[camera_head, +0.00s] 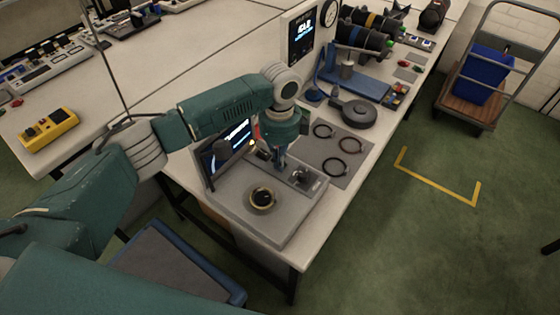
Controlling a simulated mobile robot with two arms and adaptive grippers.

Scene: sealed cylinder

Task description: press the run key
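A grey bench machine (232,205) stands at the near end of the long table. It has a lit screen (236,135) at its back left and a round dark well with a yellowish ring (262,197) in its top. A small raised control panel (303,178) is on its right side; the run key cannot be made out at this size. My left gripper (281,165) points down over the back of the machine, just left of the control panel. Its fingers look narrow and are too small to tell open from shut. My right gripper is not in view.
A grey mat (343,153) with several black rings lies behind the machine. A round dark disc (361,113), a blue stand (357,86) and spools (370,38) stand farther back. A yellow box (48,130) is at left. A cart (475,85) stands on the floor at right.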

